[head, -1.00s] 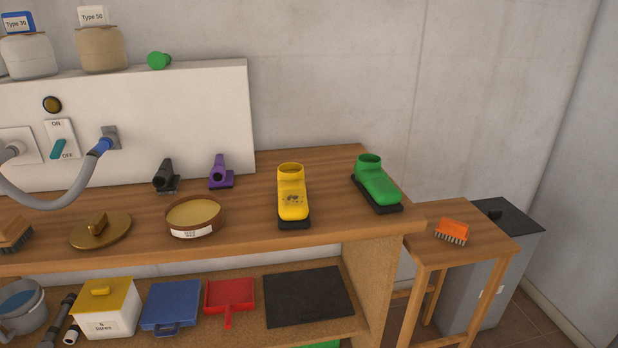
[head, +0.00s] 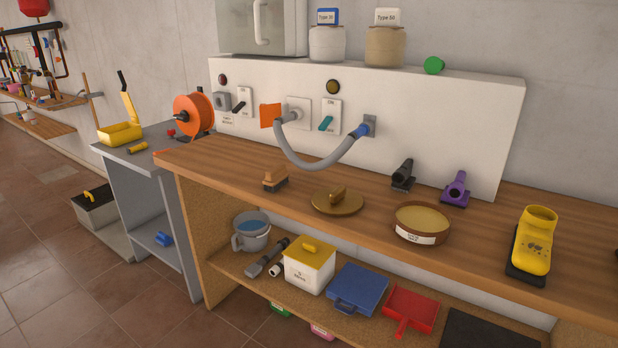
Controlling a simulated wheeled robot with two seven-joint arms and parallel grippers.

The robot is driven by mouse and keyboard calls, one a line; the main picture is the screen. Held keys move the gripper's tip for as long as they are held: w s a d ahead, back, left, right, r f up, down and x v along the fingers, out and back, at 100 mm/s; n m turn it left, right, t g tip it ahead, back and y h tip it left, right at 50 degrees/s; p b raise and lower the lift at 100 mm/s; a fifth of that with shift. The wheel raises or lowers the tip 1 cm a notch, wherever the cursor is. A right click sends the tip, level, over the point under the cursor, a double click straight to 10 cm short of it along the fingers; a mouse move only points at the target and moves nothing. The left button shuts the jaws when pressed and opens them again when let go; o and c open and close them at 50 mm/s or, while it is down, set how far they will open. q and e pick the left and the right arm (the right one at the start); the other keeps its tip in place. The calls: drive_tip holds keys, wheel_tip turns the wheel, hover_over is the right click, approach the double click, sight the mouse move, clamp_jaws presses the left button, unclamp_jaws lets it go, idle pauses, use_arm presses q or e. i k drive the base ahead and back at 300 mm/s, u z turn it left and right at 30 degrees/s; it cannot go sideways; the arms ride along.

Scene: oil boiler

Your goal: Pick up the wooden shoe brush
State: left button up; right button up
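A small brush with a light wooden body and dark bristles (head: 275,179) stands on the wooden bench top (head: 225,168), toward its left end. It looks like the wooden shoe brush. It is upright on its bristles, left of a round brown lid with a knob (head: 338,201). Nothing covers it. Neither of my grippers shows in the head view.
On the bench, a round tin (head: 422,223), black (head: 403,174) and purple (head: 456,189) nozzles and a yellow boot (head: 534,245) stand to the right. A grey hose (head: 318,163) hangs behind the brush. A grey table (head: 150,150) stands left. Floor at lower left is clear.

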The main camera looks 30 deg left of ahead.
sight(277, 176)
drive_tip(key=z, duration=0.05)
drive_tip(key=i, duration=0.85)
drive_tip(key=u, duration=0.4)
